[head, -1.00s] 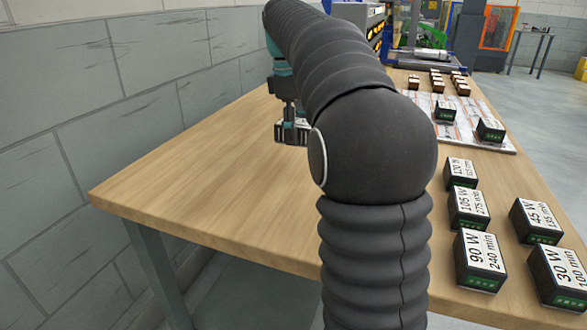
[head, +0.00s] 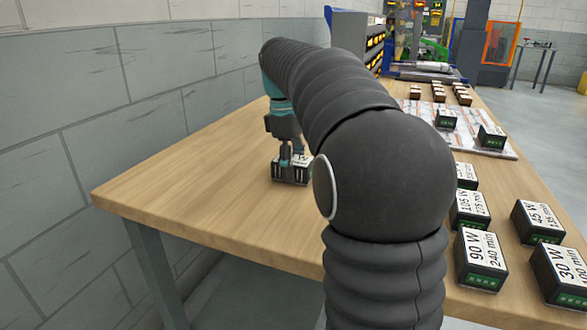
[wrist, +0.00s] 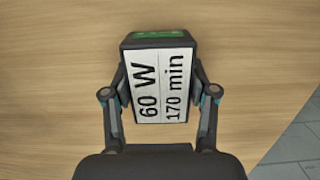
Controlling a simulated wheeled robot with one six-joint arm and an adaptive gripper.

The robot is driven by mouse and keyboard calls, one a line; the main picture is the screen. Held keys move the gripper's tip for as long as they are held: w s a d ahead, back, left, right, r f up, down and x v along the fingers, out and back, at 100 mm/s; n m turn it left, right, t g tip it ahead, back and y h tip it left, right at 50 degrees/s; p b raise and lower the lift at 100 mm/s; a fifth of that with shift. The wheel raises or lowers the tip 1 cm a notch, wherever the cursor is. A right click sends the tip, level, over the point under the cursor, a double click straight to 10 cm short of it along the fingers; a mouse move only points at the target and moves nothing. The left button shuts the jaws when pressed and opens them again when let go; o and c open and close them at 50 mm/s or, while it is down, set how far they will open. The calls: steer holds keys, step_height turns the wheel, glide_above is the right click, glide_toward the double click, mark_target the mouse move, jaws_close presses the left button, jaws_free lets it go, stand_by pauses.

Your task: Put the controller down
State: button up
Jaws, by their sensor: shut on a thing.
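The controller (wrist: 160,85) is a black block with a white top label reading "60 W 170 min" and a green strip on its far side. My gripper (wrist: 160,92) is shut on it, with one finger on each side. In the head view the controller (head: 289,172) is at or just above the wooden table's left part, below my gripper (head: 291,158). I cannot tell for certain whether its underside touches the wood. My arm covers part of the table's middle.
Several similar labelled blocks, such as the 90 W one (head: 480,260), stand along the table's (head: 190,195) right side. A printed sheet (head: 465,142) bearing two blocks lies farther back. Small brown blocks stand beyond it. The table's left front is clear; a grey wall (head: 60,130) runs alongside.

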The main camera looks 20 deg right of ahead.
steer(key=shift+f, duration=0.15)
steer(key=o, duration=1.4)
steer(key=shift+o, duration=0.2)
step_height(320, 180, up, 12)
steer(key=w+a+p, duration=0.1)
steer(key=p, duration=0.1)
